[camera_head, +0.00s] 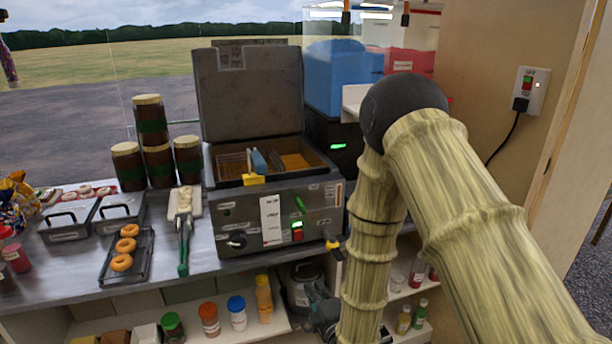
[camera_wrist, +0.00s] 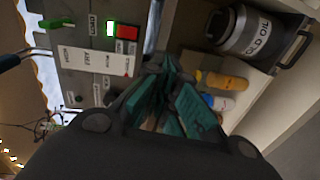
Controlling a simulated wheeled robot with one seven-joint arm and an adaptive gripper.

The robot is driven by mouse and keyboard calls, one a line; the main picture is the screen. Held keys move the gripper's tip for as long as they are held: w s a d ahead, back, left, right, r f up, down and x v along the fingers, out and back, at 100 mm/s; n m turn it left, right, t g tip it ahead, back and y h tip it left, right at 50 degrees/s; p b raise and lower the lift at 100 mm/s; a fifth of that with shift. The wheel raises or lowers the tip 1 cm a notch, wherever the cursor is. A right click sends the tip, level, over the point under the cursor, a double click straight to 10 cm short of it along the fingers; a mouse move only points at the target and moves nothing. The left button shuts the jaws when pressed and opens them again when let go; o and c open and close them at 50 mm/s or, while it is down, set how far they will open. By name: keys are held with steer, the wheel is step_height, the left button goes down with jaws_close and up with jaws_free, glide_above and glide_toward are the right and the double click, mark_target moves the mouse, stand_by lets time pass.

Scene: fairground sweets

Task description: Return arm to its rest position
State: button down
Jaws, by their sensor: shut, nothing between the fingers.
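My arm fills the right of the head view, bent down from its dark elbow, in front of the counter's right end. My gripper (camera_head: 322,308) hangs low by the shelf under the counter, partly cut off by the lower edge. In the wrist view my gripper (camera_wrist: 172,95) shows its teal fingers close together, with nothing seen between them. The fryer (camera_head: 268,215) stands on the counter with its lid up, above and to the left of my gripper. Its front panel (camera_wrist: 85,60) shows at the upper left of the wrist view.
A pot labelled old oil (camera_wrist: 245,35) stands on the shelf close to my gripper. Bottles (camera_head: 237,312) line the shelf. A tray of doughnuts (camera_head: 110,270), tongs (camera_head: 183,245) and stacked jars (camera_head: 150,120) are on the counter. A wall socket (camera_head: 528,90) with a cord is at right.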

steer(key=s+d+f+m+g+h, duration=0.2)
steer(key=s+d+f+m+g, duration=0.3)
steer(key=s+f, duration=0.4)
steer(key=s+d+f+m+g+h, duration=0.1)
steer(key=s+d+f+m+g, duration=0.2)
steer(key=s+d+f+m, duration=0.6)
steer(key=s+d+f+m+g, duration=0.2)
steer(key=s+f, duration=0.1)
steer(key=s, duration=0.4)
steer(key=s+d+f+m+g+h, duration=0.1)
steer(key=s+d+f+m+g, duration=0.1)
steer(key=s, duration=0.5)
steer(key=s+d+f+m+g+h, duration=0.1)
steer(key=s+f+m+g, duration=0.2)
steer(key=s+f, duration=0.2)
steer(key=shift+s+d+g, duration=0.4)
steer(key=shift+s, duration=0.85)
